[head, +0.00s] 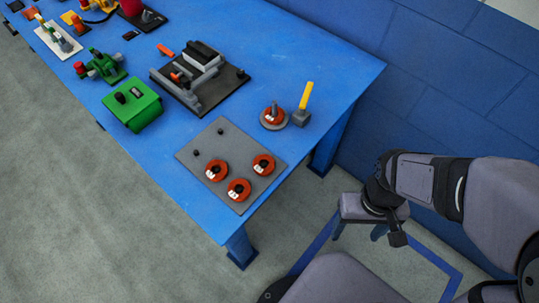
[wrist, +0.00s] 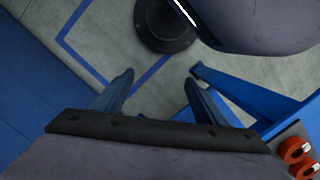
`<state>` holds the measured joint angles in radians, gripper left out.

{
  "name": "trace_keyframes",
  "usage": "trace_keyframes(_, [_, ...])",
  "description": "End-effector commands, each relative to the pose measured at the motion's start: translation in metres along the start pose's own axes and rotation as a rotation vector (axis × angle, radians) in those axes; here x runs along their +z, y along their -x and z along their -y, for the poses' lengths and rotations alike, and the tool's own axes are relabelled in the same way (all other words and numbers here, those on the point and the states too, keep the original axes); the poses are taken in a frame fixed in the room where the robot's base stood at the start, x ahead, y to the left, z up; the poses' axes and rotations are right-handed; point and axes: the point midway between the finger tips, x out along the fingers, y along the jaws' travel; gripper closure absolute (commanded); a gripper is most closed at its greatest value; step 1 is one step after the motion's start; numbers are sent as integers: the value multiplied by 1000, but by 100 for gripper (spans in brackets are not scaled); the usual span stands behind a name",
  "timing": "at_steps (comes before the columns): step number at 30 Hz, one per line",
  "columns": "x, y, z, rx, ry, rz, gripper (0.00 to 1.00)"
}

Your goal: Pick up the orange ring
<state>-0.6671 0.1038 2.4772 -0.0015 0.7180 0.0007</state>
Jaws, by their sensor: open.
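Three orange rings with white marks sit on dark pegs on a grey panel (head: 213,144): a left one (head: 216,171), a front one (head: 239,190) and a right one (head: 264,165). A further orange ring (head: 265,121) lies on a round grey base with an upright grey post, behind the panel. My gripper (head: 360,231) is off the right side of the table, beyond its edge, well apart from every ring. In the wrist view the gripper (wrist: 158,95) is open, with nothing between its fingers. Two orange rings (wrist: 296,148) show at that view's lower right corner.
The blue table (head: 310,47) also holds a yellow-handled hammer (head: 304,104), a dark plate with a grey fixture (head: 200,79) and a green box (head: 133,107). Several more parts stand at the far left. Two bare pegs are on the panel's back half. A blue wall (head: 430,80) is at the right.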

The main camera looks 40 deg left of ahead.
Motion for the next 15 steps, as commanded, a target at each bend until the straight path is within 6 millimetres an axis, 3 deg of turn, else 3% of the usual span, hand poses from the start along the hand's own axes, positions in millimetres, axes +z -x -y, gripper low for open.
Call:
trace_keyframes(1, [-8, 13, 19, 13, 82, 4, 35])
trace_keyframes(9, [-57, 43, 121, 58, 384, -28, 35])
trace_keyframes(15, [-93, 63, 183, 55, 389, -82, 35])
